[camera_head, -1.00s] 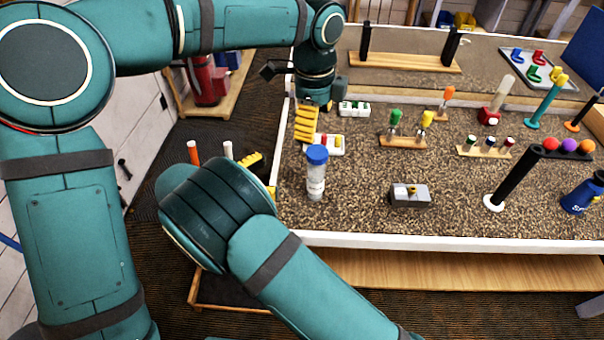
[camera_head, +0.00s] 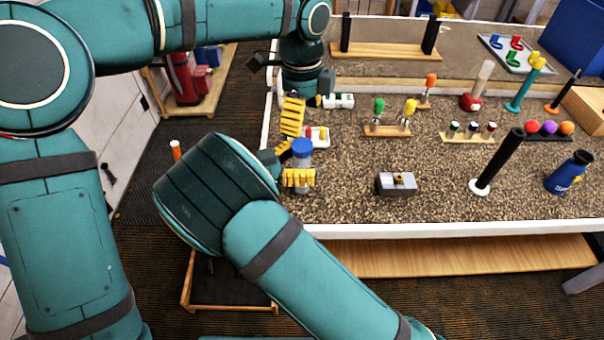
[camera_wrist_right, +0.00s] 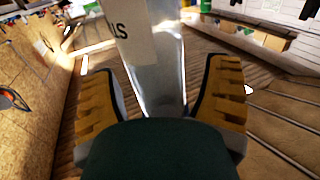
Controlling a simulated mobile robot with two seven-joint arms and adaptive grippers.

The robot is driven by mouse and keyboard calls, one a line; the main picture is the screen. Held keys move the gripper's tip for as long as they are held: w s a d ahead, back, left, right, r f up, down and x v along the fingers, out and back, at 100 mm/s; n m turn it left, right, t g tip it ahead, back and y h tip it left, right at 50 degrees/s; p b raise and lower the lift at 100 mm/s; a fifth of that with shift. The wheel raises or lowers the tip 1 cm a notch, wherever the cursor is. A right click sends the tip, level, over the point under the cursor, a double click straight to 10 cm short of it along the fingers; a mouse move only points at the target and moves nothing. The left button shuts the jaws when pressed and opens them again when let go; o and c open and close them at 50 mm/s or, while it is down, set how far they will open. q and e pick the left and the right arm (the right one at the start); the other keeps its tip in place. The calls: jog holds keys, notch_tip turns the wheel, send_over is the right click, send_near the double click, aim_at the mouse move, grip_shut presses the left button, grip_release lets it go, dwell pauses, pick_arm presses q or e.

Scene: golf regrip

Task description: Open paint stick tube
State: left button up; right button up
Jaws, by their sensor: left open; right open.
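The paint stick tube (camera_head: 301,161) stands upright near the left front of the speckled tabletop, with its blue cap (camera_head: 302,146) on top. In the right wrist view the clear tube (camera_wrist_right: 160,75) with a white label stands between my fingers. My right gripper (camera_head: 299,179) is open around the lower tube body, with a gap showing at the right finger. My left gripper (camera_head: 291,118) is open and points down, just behind and left of the blue cap in the head view. It hides part of the table behind it. I cannot tell whether it touches the cap.
A grey block (camera_head: 396,184) and a black tilted cylinder on a white foot (camera_head: 498,160) stand to the right. Wooden racks (camera_head: 387,131) stand farther back. The tabletop between tube and grey block is clear.

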jog(key=shift+w+d, duration=0.25)
jog(key=shift+d, duration=0.3)
grip_shut()
